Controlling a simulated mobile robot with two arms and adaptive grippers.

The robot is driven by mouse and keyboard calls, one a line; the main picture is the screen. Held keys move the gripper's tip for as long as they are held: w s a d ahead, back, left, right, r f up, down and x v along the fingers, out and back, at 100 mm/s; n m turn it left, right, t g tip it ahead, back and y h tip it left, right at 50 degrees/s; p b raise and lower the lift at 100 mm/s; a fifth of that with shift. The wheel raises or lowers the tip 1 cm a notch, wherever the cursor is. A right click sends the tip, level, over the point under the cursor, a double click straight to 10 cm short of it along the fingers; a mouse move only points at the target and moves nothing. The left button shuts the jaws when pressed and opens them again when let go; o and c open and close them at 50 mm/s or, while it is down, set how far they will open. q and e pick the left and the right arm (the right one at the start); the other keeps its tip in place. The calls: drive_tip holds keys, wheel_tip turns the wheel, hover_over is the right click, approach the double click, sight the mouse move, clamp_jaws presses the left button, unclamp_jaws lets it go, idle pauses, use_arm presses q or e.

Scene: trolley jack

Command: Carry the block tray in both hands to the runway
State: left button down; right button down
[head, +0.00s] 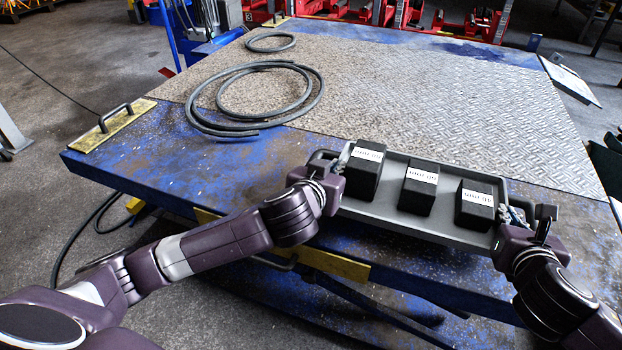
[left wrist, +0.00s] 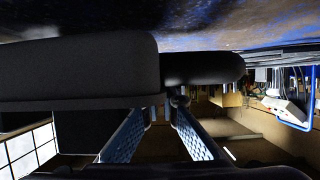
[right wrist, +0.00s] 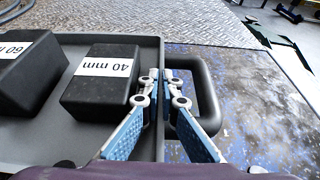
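The grey block tray (head: 410,225) is over the blue table near its front edge; I cannot tell whether it touches the table. It holds three black blocks: a tall one (head: 364,177), a middle one labelled 60 (head: 417,195) and a low one labelled 40 mm (head: 474,210). My left gripper (head: 343,160) is at the tray's left end, its fingertips close together; the left wrist view shows them (left wrist: 173,98) against a dark tray part. My right gripper (head: 508,214) is at the right end. Its fingers (right wrist: 163,85) pinch the tray's edge beside the loop handle (right wrist: 208,90).
A grey patterned plate (head: 430,95) covers most of the blue table (head: 150,160) behind the tray. Coiled hoses (head: 265,125) lie at its left. A yellow plate with a handle (head: 113,125) is at the left edge. Red jacks (head: 400,12) stand behind.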

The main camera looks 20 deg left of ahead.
idle(0.4)
